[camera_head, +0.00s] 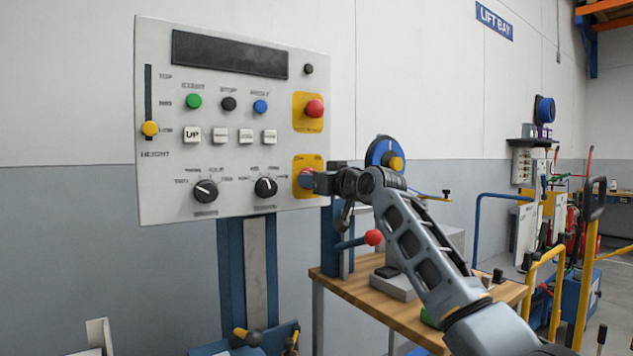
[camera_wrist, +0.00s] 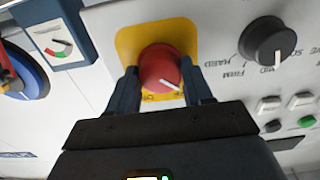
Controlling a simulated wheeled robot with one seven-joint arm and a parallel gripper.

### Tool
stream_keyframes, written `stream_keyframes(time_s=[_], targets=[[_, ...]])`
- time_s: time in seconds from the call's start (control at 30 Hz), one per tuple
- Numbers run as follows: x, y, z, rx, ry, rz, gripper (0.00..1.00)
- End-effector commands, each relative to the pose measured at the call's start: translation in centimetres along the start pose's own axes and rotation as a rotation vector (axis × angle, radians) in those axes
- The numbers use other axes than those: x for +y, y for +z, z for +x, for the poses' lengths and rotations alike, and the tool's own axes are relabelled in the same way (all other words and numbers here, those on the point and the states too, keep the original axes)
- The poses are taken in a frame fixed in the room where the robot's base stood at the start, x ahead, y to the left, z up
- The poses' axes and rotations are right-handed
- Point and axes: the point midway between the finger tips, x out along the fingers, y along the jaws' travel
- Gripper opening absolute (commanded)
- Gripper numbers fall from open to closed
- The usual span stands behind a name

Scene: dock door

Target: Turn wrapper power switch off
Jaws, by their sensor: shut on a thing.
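The wrapper control panel (camera_head: 230,65) is a pale board on a blue and grey post. The power switch is a red round knob with a white pointer line (camera_wrist: 160,68) on a yellow plate (camera_wrist: 128,42), seen close up in the wrist view. The plate (camera_head: 299,161) is at the panel's lower right in the head view, where my gripper (camera_head: 308,181) largely covers the knob. In the wrist view my gripper (camera_wrist: 163,88) has one finger on each side of the red knob and is shut on it. The pointer slants toward the right finger.
A red emergency button (camera_head: 314,109) on a yellow plate sits above the switch. Two black dials (camera_head: 206,191) (camera_head: 266,187) are to its left. A wooden bench (camera_head: 362,290) stands below my arm. A red-knobbed lever (camera_head: 373,237) is close under my wrist.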

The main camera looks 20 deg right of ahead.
Motion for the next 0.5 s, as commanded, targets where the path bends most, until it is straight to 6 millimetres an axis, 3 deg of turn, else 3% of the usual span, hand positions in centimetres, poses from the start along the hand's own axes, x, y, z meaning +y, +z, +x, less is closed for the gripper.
stream_keyframes(time_s=[0.13,0.17,0.4,0.5], targets=[[-0.01,0.13,0.03,-0.002,0.0,-0.001,0.2],[-0.01,0.13,0.03,-0.002,0.0,-0.001,0.51],[-0.01,0.06,0.01,-0.001,0.0,0.0,0.74],[0.0,0.03,0.01,0.0,0.0,0.0,0.76]])
